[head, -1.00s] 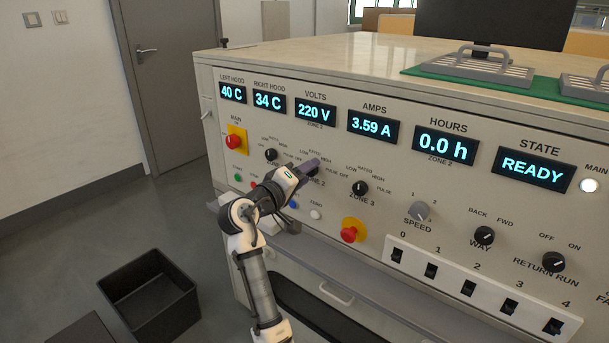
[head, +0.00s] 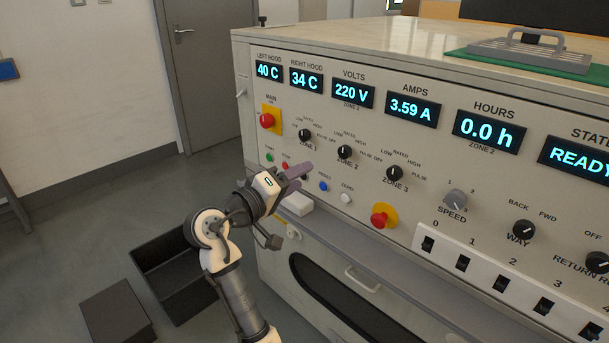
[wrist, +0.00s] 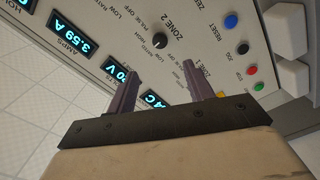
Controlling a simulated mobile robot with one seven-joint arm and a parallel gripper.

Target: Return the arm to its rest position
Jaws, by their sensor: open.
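My gripper (head: 297,178) is in front of the lower left part of the control panel (head: 410,150), close to the row of push buttons. In the wrist view the two fingers of my gripper (wrist: 158,85) stand apart with nothing between them. The Zone 2 knob (wrist: 159,40) shows beyond the fingertips in that view, and it is also clear of the gripper in the head view (head: 344,152). I cannot tell the exact gap between the fingers and the panel.
A black open bin (head: 165,262) and a dark box (head: 117,312) stand on the floor left of my arm. A red emergency button (head: 381,216) and a switch strip (head: 500,285) are on the panel to the right.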

